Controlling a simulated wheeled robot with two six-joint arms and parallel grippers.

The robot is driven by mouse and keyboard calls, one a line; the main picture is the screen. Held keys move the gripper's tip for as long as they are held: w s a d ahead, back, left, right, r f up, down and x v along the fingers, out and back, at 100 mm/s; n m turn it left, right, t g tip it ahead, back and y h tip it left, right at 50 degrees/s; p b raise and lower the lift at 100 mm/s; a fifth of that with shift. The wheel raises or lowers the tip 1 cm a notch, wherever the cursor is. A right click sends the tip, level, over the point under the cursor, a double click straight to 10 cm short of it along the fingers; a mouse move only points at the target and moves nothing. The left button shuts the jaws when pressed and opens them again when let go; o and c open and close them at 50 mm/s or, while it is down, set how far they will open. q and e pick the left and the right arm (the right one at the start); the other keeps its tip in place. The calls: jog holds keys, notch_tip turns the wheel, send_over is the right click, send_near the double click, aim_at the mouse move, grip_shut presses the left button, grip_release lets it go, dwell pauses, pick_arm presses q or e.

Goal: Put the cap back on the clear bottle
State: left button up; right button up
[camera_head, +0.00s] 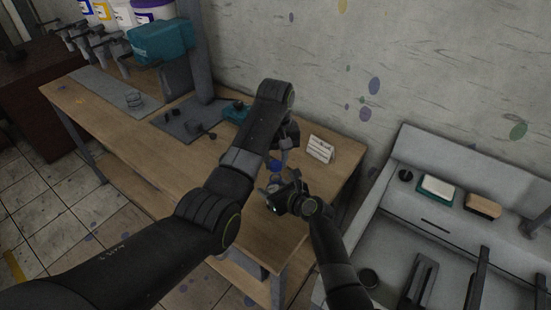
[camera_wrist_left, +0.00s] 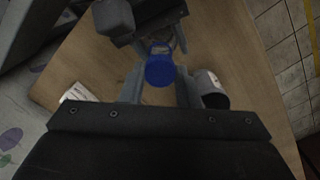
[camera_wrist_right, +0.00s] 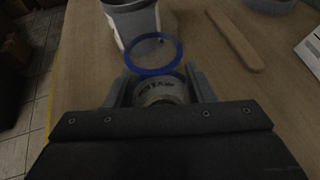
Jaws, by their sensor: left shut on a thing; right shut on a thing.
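My left gripper (camera_head: 277,158) is shut on the blue cap (camera_wrist_left: 160,70), which shows between its fingers in the left wrist view; it also shows in the head view (camera_head: 274,165). My right gripper (camera_head: 281,190) is lower, close beneath the left one. It is shut on the clear bottle (camera_wrist_right: 160,92), whose printed wall shows between its fingers in the right wrist view. A blue ring (camera_wrist_right: 155,71) shows just above the bottle there; I cannot tell whether it is cap or bottle rim. Cap and bottle are close together; whether they touch is unclear.
A white card (camera_head: 320,148) stands on the wooden table (camera_head: 188,180) near the wall. A pale cup (camera_wrist_left: 212,90) and a wooden stick (camera_wrist_right: 235,39) are near the grippers. A grey tray (camera_head: 185,122) with dark parts lies further left. A grey sink unit stands at right.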

pick_arm(q)
jog(key=shift+f, duration=0.25)
dwell(0.3)
jog(key=shift+f, duration=0.85)
jog(key=shift+f, duration=0.5)
